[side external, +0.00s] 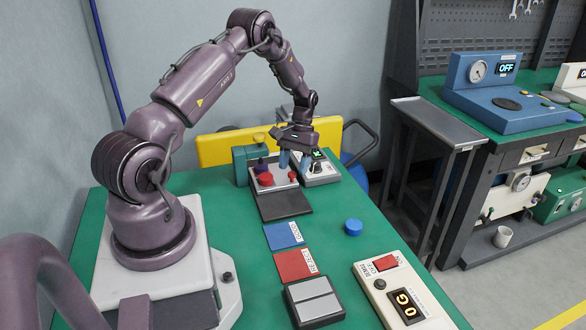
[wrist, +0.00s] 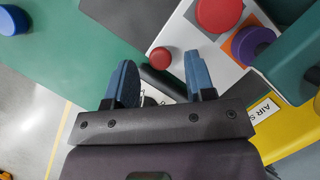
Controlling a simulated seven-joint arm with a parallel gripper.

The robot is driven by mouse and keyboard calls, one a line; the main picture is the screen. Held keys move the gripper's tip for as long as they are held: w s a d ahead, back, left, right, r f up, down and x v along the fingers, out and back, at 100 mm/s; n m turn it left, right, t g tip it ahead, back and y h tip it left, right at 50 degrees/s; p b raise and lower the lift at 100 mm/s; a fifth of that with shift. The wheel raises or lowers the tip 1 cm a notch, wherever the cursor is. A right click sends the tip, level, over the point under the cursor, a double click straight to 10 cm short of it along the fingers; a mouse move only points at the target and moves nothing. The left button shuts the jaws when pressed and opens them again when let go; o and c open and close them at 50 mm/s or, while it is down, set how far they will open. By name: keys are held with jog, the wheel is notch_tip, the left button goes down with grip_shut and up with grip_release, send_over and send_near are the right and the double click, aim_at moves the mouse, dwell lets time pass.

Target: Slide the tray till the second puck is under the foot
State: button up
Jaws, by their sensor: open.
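The pale tray (side external: 285,184) lies at the far end of the green table, with a red puck (side external: 266,179) and a small red knob (side external: 293,176) on it. In the wrist view, the red puck (wrist: 219,14) and small red knob (wrist: 160,58) show clearly. A purple round piece (wrist: 252,43) is over an orange square, beside the teal press (wrist: 300,62); I cannot tell whether it is the foot or a puck. The press (side external: 240,164) has a yellow knob on top. My gripper (side external: 294,162) is open and empty, its blue fingers above the small red knob.
A dark plate (side external: 285,205) lies in front of the tray. A grey box with a gauge (side external: 320,168) stands right of the tray.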

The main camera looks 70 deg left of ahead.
aim_at(284, 171)
jog(key=shift+s+d+f, duration=0.15)
jog(key=shift+s+f, duration=0.05)
jog(key=shift+f, duration=0.45)
grip_shut()
jog(key=shift+a, duration=3.05)
jog(key=shift+c, duration=1.1)
grip_release()
jog(key=shift+r, duration=0.1)
jog(key=shift+o, duration=1.1)
